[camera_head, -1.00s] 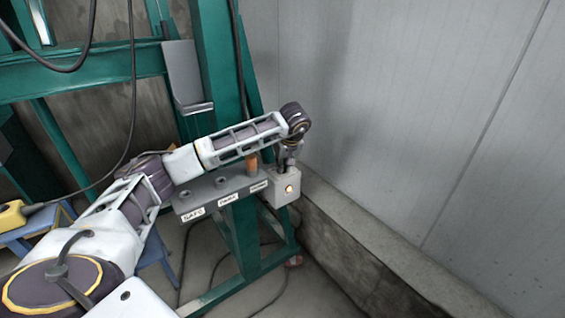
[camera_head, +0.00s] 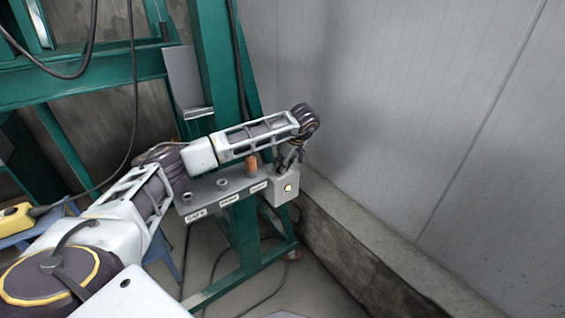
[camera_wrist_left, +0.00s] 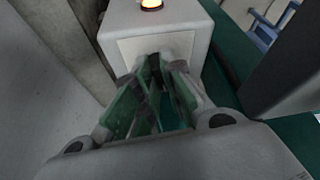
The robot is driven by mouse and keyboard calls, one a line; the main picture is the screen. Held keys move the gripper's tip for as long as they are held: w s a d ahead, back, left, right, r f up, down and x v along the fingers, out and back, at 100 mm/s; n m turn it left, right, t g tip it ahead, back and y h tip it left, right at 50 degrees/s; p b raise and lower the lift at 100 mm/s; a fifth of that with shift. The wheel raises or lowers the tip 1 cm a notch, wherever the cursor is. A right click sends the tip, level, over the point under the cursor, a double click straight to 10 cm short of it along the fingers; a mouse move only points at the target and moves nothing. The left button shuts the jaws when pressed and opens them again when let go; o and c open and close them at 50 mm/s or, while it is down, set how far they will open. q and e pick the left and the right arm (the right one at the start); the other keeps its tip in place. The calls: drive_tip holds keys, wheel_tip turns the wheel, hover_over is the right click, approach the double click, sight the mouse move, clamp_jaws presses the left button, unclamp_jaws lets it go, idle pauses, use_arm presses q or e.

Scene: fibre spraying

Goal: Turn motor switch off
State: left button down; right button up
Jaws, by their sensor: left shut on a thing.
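The grey switch box (camera_head: 280,192) is at the end of a labelled panel on the green frame. A lit lamp (camera_head: 288,188) on its front glows pale yellow. My left gripper (camera_head: 285,165) points down at the top of the box. In the left wrist view, the box (camera_wrist_left: 185,22) fills the upper middle, its lamp (camera_wrist_left: 151,4) at the top edge. The green fingers of my left gripper (camera_wrist_left: 158,68) reach the pale plate on the box and are shut on the motor switch, which they mostly hide. My right gripper is not in view.
The grey panel (camera_head: 207,199) left of the box carries labels, round fittings and an orange post (camera_head: 252,166). A low concrete ledge (camera_head: 350,235) and a grey wall (camera_head: 420,110) bound the right side. Cables hang at left; a yellow device (camera_head: 15,217) sits there.

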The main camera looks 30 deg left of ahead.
use_arm(q)
drive_tip(key=n+p, duration=0.1)
drive_tip(key=n+g, duration=0.1)
drive_tip(key=shift+w+r+n+p, duration=0.2)
drive_tip(key=shift+r+n+p, duration=0.05)
drive_tip(key=shift+n+p, duration=0.15)
drive_tip(key=shift+w+f+n+g+p, duration=0.1)
drive_tip(key=shift+n+g+p, duration=0.35)
drive_tip(key=shift+n, duration=0.55)
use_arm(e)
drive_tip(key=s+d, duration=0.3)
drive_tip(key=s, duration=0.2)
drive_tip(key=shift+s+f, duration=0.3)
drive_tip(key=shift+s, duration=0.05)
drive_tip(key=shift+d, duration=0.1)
use_arm(q)
drive_tip(key=c, duration=1.5)
unclamp_jaws()
drive_tip(key=shift+f, duration=0.1)
drive_tip(key=shift+v, duration=6)
drive_tip(key=shift+a, duration=0.1)
